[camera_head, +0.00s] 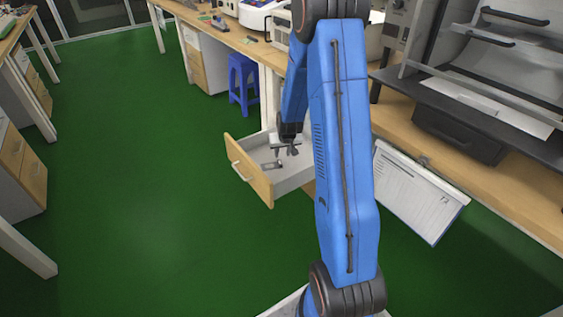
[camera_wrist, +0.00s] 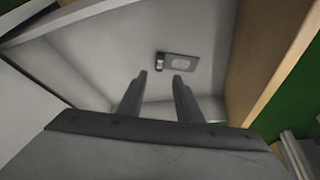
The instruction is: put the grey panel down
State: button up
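The grey panel (camera_wrist: 181,61) is a small flat plate with a pale oval in its middle and a small dark and light part at its left end. It lies on the white floor of an open drawer (camera_head: 249,172). In the head view the panel (camera_head: 271,164) shows small inside the drawer. My gripper (camera_head: 287,148) is over the drawer, pointing down into it. In the wrist view my gripper (camera_wrist: 159,76) has its two fingers apart with nothing between them. The panel lies beyond the fingertips, apart from them.
The drawer's wooden front (camera_wrist: 262,60) and its white walls surround my gripper. A workbench (camera_head: 262,52) stands above and behind. A blue stool (camera_head: 243,80) is beyond the drawer. A clipboard with paper (camera_head: 412,195) hangs at right. The green floor at left is clear.

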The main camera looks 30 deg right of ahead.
jog(key=s+a+r+n, duration=0.1)
jog(key=s+a+r, duration=0.4)
jog(key=r, duration=0.3)
jog(key=s+a+r+y, duration=0.1)
jog(key=s+a+r, duration=0.4)
jog(key=r, duration=0.2)
jog(key=s+a+r+n, duration=0.1)
jog(key=s+a+r, duration=0.4)
jog(key=r, duration=0.3)
jog(key=s+a+r, duration=0.2)
jog(key=s, duration=0.6)
jog(key=s+a+r+n, duration=0.1)
jog(key=s+a+r, duration=0.2)
jog(key=s, duration=0.6)
jog(key=s+a+r+n, duration=0.1)
jog(key=s+a+r, duration=0.1)
jog(key=s, duration=0.6)
jog(key=shift+s+a+r+y, duration=0.3)
jog(key=shift+s+a+y, duration=0.1)
jog(key=shift+a, duration=0.2)
jog(key=shift+c, duration=0.6)
